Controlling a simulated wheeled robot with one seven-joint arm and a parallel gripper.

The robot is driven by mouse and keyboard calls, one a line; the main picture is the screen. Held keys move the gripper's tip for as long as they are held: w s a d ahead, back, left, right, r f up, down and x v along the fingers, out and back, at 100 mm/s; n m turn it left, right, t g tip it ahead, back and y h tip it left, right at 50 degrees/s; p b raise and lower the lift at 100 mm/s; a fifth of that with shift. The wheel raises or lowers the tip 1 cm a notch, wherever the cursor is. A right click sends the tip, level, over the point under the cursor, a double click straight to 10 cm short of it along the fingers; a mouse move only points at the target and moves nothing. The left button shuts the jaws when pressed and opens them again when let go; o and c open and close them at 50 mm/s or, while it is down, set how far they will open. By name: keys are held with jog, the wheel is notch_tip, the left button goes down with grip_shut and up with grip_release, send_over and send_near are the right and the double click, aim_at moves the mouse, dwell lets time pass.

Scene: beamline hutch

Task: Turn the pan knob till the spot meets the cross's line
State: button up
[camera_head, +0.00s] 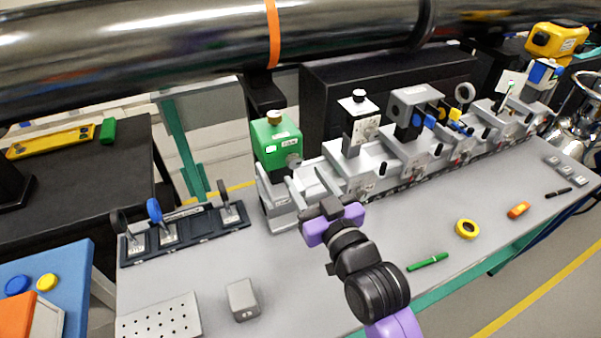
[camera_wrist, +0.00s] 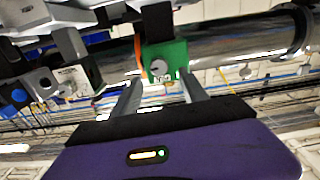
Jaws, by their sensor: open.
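A green box (camera_head: 276,139) with a label and a dark-and-yellow top knob (camera_head: 274,116) stands at the near end of the rail. A small grey knob (camera_head: 292,160) sits on its lower right side. In the wrist view the green box (camera_wrist: 166,58) faces me, and its round grey knob (camera_wrist: 158,68) appears between my fingertips. My gripper (camera_head: 306,180) is open, just in front of the green box; its fingers also show in the wrist view (camera_wrist: 159,80). Contact with the knob cannot be told. A small white card (camera_head: 512,82) stands at the far end; no spot or cross is readable.
Several grey rail carriers with mounts run to the right behind my gripper. A green pen (camera_head: 428,262) and yellow tape roll (camera_head: 467,229) lie right.

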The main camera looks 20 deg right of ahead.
jog(key=s, duration=0.3)
dwell(0.5)
jog(key=s+f+g, duration=0.1)
jog(key=s+f, duration=0.1)
jog(key=s, duration=0.9)
jog(key=s+f+g, duration=0.1)
jog(key=s+f, duration=0.2)
jog(key=s, duration=0.9)
jog(key=s+f+g, duration=0.1)
jog(key=s+f, duration=0.1)
jog(key=s, duration=1)
jog(key=shift+f+m+b, duration=0.3)
jog(key=shift+f+b, duration=0.05)
jog(key=shift+b, duration=0.1)
